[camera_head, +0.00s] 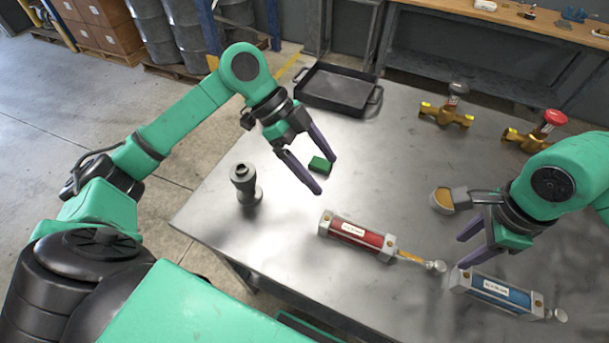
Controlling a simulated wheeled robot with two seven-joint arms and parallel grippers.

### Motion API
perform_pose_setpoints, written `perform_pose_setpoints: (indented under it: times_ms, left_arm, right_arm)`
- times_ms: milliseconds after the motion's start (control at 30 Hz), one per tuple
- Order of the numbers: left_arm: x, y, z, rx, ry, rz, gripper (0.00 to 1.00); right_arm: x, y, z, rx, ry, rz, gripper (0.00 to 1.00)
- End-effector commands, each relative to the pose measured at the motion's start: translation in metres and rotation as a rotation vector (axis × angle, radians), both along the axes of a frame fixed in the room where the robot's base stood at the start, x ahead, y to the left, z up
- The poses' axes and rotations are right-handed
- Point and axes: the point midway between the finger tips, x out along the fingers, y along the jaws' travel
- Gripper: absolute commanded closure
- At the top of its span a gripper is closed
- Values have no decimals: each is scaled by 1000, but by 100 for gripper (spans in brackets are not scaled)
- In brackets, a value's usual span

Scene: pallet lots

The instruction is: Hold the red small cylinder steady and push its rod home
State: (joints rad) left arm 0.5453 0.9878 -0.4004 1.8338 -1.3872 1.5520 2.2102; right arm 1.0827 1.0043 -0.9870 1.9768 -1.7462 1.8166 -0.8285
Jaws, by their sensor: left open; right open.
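The red small cylinder (357,233) lies on the metal table, with silvery end blocks and a white label. Its rod (412,258) sticks out to the right, gold-coloured, ending in a round grey knob (438,267). My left gripper (326,174) is open and empty, above the table and up-left of the red cylinder, apart from it. My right gripper (462,252) is open, to the right of the red cylinder, near the rod's knob and over the upper edge of a blue cylinder (505,292). I cannot tell whether it touches either.
A small green block (320,164) shows between my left fingers. A grey flanged fitting (243,184) stands on the left. A black tray (336,90) and two brass valves (446,111) (532,133) are farther back. A grey part with a tan round face (441,200) is by my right gripper.

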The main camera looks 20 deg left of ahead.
Motion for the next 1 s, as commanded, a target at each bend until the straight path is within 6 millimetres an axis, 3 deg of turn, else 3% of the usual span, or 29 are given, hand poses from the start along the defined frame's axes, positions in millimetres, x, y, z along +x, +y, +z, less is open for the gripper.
perform_pose_setpoints:
  times_ms: [100, 200, 367, 800, 1000]
  left_arm:
    - [-20, 13, -17, 241, -46, -58, 5]
    - [-24, 18, -25, 309, -57, -65, 5]
    - [-24, 9, -46, 309, -53, -66, 5]
    - [-24, -31, -140, 304, -54, -64, 5]
    - [-23, -37, -157, 305, -57, -64, 5]
  right_arm:
    - [0, 0, 0, 0, 0, 0, 50]
    - [0, 0, 0, 0, 0, 0, 50]
    - [0, 0, 0, 0, 0, 0, 50]
    - [0, 0, 0, 0, 0, 0, 50]
    - [0, 0, 0, 0, 0, 0, 50]
